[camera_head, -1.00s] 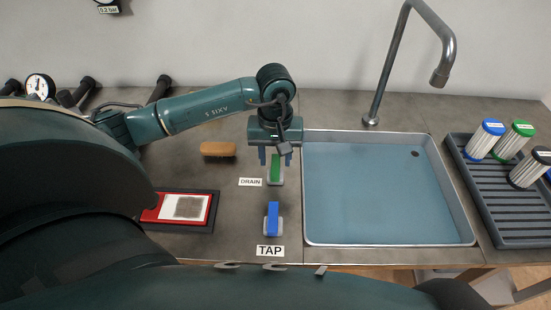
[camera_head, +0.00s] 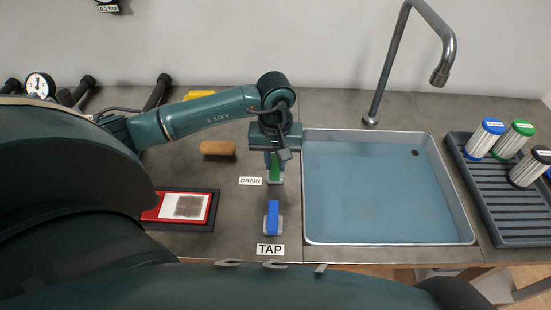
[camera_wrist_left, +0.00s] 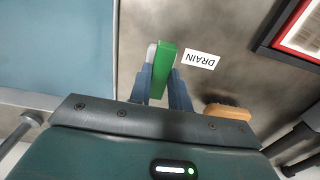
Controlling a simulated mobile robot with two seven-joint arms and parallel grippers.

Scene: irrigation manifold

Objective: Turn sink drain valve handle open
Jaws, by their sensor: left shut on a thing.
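The green drain valve handle (camera_head: 275,168) stands on a pale base just left of the sink, beside the DRAIN label (camera_head: 250,181). It points toward and away from me, in line with the sink's left edge. My left gripper (camera_head: 274,160) is over its far part. In the left wrist view the two blue fingers (camera_wrist_left: 164,92) are on either side of the green handle (camera_wrist_left: 164,66) and shut on it. The sink (camera_head: 375,190) looks filled with bluish water, with a dark drain spot at the far right. My right gripper is not in view.
The blue tap handle (camera_head: 273,218) stands nearer me, above the TAP label (camera_head: 270,250). A brush (camera_head: 218,149) and a red-framed tray (camera_head: 184,208) lie to the left. A rack (camera_head: 505,205) with capped cylinders is right of the sink. The faucet (camera_head: 388,75) rises behind it.

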